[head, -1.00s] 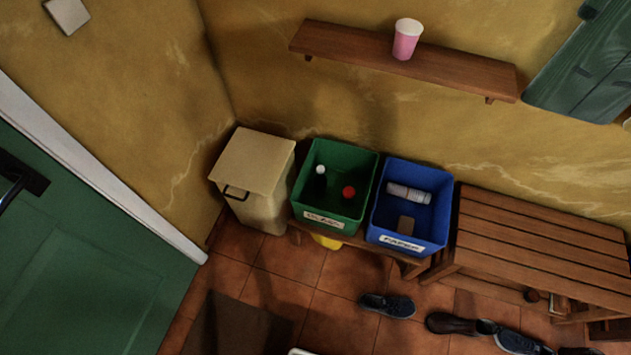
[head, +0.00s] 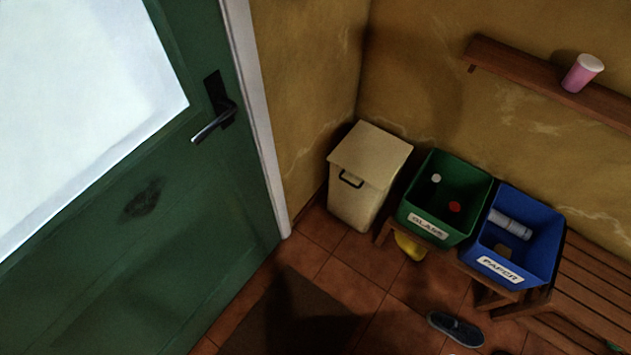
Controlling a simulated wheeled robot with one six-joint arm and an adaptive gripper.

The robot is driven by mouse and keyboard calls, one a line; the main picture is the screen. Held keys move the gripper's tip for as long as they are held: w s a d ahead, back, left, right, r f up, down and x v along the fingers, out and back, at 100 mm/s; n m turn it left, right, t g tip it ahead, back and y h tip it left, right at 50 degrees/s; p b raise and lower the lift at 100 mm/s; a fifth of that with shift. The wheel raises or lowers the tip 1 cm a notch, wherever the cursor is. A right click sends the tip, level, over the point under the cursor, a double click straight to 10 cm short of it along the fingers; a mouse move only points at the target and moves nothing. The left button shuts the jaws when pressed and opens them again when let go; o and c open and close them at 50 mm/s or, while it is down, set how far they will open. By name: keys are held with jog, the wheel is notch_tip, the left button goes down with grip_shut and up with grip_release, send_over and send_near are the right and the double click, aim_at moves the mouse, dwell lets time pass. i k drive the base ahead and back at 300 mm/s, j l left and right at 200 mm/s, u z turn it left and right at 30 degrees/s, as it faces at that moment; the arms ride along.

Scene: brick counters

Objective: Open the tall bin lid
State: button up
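The tall bin (head: 354,205) is cream-coloured and stands on the tiled floor in the corner, between the green door and the green box. Its flat lid (head: 371,152) is shut. A dark handle (head: 351,179) sits at the front edge of the lid. My gripper is not in view, so its state and its distance from the bin do not show.
A green GLASS box (head: 408,215) and a blue PAPER box (head: 543,277) stand on a low wooden bench right of the bin. The green door (head: 150,250) fills the left. A dark mat (head: 305,318) lies on the floor in front. A shelf (head: 520,68) holds a pink cup (head: 582,74).

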aim_at(369, 154)
jog(key=i+u, duration=0.5)
jog(key=i, duration=0.4)
